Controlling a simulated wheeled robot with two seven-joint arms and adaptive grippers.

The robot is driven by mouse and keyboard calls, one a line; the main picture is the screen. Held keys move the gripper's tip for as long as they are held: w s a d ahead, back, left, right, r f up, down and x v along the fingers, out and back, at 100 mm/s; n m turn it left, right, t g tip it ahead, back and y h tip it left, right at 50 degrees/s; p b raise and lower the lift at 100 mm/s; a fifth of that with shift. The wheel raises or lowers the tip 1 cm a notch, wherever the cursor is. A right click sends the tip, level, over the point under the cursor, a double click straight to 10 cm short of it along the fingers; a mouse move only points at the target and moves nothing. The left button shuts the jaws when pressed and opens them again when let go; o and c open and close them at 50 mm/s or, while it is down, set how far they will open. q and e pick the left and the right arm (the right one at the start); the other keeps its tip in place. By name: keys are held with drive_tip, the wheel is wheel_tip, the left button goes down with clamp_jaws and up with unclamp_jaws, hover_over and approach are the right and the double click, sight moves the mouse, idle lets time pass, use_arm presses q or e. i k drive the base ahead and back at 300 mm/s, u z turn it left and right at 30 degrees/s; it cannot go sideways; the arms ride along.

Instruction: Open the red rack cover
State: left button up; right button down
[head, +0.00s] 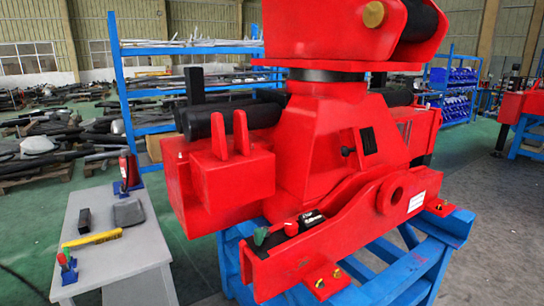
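A large red crane assembly (318,150) stands on a blue stand (392,268) in the middle of the head view. On its left side is a red box-like part (208,187) with two upright red prongs on top. A long low red part (345,222) with a round hole runs along its front. Neither of my grippers shows.
A grey table (115,258) at the left holds a yellow bar (92,238), a black block (84,221), a grey pad (129,212) and small red-blue items. Blue shelves (160,128) stand behind. Green floor is open between table and shelves; grey floor is clear at right.

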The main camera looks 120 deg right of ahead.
sight(352, 150)
drive_tip(key=z, duration=1.45)
drive_tip(key=i, duration=0.85)
drive_tip(key=z, duration=2.25)
